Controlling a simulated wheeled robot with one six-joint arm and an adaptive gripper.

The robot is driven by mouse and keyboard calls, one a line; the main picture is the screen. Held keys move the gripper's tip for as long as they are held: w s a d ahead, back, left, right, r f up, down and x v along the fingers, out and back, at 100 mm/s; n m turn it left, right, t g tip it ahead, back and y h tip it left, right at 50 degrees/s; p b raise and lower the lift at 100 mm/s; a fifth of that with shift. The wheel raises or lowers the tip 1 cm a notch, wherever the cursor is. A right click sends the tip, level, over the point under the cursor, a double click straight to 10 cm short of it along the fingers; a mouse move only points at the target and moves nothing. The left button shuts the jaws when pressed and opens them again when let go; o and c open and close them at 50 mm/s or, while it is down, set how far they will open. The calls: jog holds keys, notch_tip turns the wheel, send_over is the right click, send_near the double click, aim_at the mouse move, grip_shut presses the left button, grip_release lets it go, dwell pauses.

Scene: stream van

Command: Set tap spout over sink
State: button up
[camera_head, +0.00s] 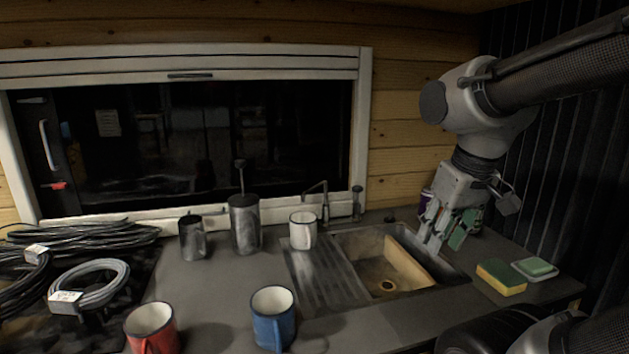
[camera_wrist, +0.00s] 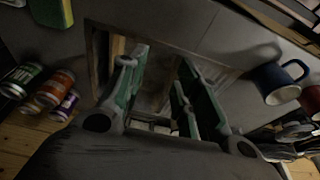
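The sink (camera_head: 421,285) is set in the counter, with a ribbed drainboard on its left. The slim tap (camera_head: 325,206) stands upright at the back edge, near the sink's left end. Its spout (camera_head: 315,186) points left over the drainboard side, above the white mug (camera_head: 303,232), and not over the basin. My gripper (camera_head: 444,240) hangs over the sink's right rear edge, apart from the tap. In the wrist view my gripper (camera_wrist: 163,72) has its green-padded fingers apart with nothing between them, and the sink basin shows beyond. I cannot make out the tap in the wrist view.
A grey canister (camera_head: 245,225) and dark mug (camera_head: 192,238) stand left of the tap. Red (camera_head: 152,329) and blue (camera_head: 273,318) mugs stand in front. A sponge (camera_head: 501,278) and soap dish (camera_head: 534,269) lie right. Several cans (camera_wrist: 40,88) show in the wrist view.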

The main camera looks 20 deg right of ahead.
jog(key=w+a+r+g, duration=0.1)
jog(key=w+a, duration=0.1)
jog(key=w, duration=0.5)
jog(key=w+a+r+g, duration=0.1)
jog(key=w+a, duration=0.1)
jog(key=w, duration=0.5)
jog(key=m+y, duration=0.1)
jog(key=m, duration=0.7)
send_near(315, 186)
jog(key=shift+m, duration=0.7)
jog(key=f, duration=0.5)
jog(key=w+a+f, duration=0.1)
jog(key=f, duration=0.2)
grip_shut()
